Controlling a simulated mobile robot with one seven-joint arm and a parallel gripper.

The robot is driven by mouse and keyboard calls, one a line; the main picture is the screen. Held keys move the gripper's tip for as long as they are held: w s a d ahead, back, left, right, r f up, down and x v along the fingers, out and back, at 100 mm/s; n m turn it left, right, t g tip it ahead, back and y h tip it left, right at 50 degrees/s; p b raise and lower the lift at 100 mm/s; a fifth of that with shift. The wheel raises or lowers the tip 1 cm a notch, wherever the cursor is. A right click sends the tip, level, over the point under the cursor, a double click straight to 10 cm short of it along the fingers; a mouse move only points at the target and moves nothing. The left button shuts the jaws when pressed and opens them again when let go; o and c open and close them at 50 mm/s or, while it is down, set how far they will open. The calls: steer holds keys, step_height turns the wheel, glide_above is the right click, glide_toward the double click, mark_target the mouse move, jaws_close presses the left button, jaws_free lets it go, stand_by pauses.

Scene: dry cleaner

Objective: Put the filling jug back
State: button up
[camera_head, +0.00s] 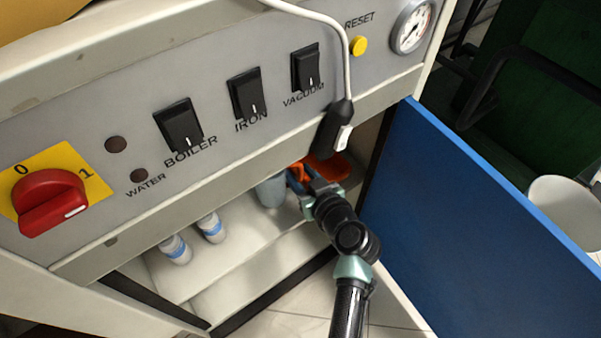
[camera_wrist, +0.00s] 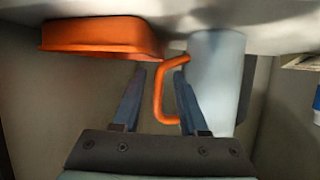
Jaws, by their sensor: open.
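The filling jug is a grey-blue cylinder (camera_head: 271,191) standing inside the open cabinet, on its floor. In the wrist view, which looks upside down, its body (camera_wrist: 216,75) is at right of centre and its orange handle (camera_wrist: 158,92) points left. My gripper (camera_head: 303,182) reaches into the cabinet beside the jug. In the wrist view my gripper (camera_wrist: 161,100) is open, with one finger on each side of the handle's upright bar. The right finger overlaps the handle's loop and the jug's edge. I cannot tell whether either finger touches the handle.
An orange tray (camera_wrist: 100,37) lies close beside the jug; it shows behind my gripper in the head view (camera_head: 333,168). Two white bottles with blue bands (camera_head: 176,249) (camera_head: 211,227) stand left. The blue door (camera_head: 470,235) is open at right. A cable plug (camera_head: 334,130) hangs above the opening.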

steer(key=p+v, duration=0.4)
steer(key=v, duration=0.8)
steer(key=shift+p, duration=0.3)
